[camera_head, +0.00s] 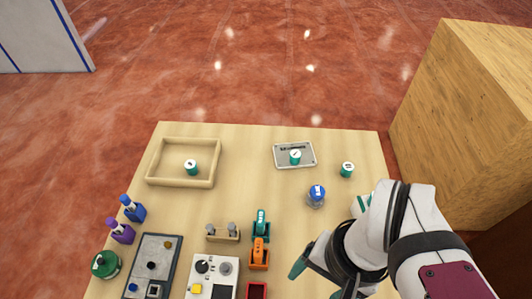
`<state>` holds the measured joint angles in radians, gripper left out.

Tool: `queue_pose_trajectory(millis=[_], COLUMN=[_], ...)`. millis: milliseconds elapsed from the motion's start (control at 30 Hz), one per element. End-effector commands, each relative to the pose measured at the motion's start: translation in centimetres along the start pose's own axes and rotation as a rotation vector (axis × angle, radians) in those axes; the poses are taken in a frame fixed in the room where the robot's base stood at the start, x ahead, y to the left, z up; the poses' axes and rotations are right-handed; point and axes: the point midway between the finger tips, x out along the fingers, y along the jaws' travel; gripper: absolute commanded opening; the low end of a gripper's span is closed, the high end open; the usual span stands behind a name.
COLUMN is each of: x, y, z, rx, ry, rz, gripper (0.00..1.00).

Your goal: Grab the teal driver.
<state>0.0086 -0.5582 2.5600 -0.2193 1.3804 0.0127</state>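The teal driver (261,220) appears to be the small teal tool with a white mark on its top, at the middle of the wooden table. It stands just behind a similar orange tool (259,250). My gripper (328,238) is at the lower right, to the right of the teal driver and apart from it. Its teal-tipped fingers are spread wide, with nothing visible between them. Part of the gripper is hidden behind my own wrist.
A wooden knob block (222,233) stands left of the driver. A blue-topped item (316,193) stands to its right.

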Motion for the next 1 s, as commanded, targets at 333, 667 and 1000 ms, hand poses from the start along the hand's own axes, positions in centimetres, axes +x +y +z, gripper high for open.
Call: queue_pose_trajectory(millis=[333,667,1000], x=[0.0,0.0,-0.8], y=[0.0,-0.1,-12.7], z=[0.0,-0.1,-9.1], rx=[0.000,-0.011,-1.589], ry=[0.000,0.000,-0.044], rz=[0.000,0.001,0.138], gripper=[0.76,0.72,0.72])
